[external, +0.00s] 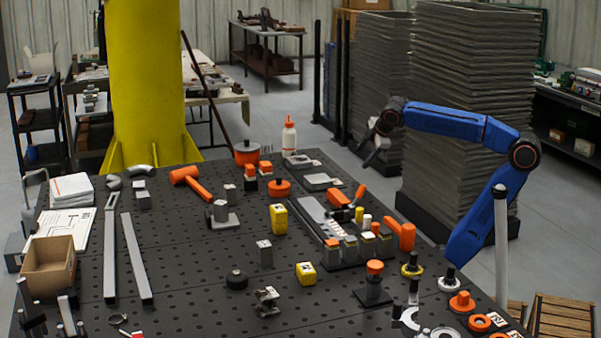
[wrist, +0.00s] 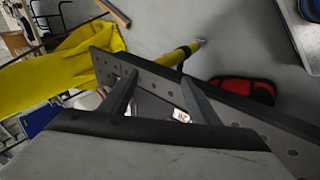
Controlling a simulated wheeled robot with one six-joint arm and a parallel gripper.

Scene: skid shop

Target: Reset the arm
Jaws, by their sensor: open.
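My blue arm (external: 455,125) is bent and raised beyond the right edge of the perforated work table (external: 190,270). My gripper (external: 376,152) hangs at the arm's far left end, small and dark against the stacked grey sheets. In the wrist view my gripper (wrist: 158,84) shows two dark fingers spread apart. No held object shows between them. The perforated table edge (wrist: 155,78) is behind the fingers in that view.
A tall stack of grey sheets (external: 460,70) stands behind my arm. A yellow column (external: 145,80) is at the back left. The table holds orange hammers (external: 192,185), yellow blocks (external: 278,218), a cardboard box (external: 48,268) and metal bars (external: 136,258).

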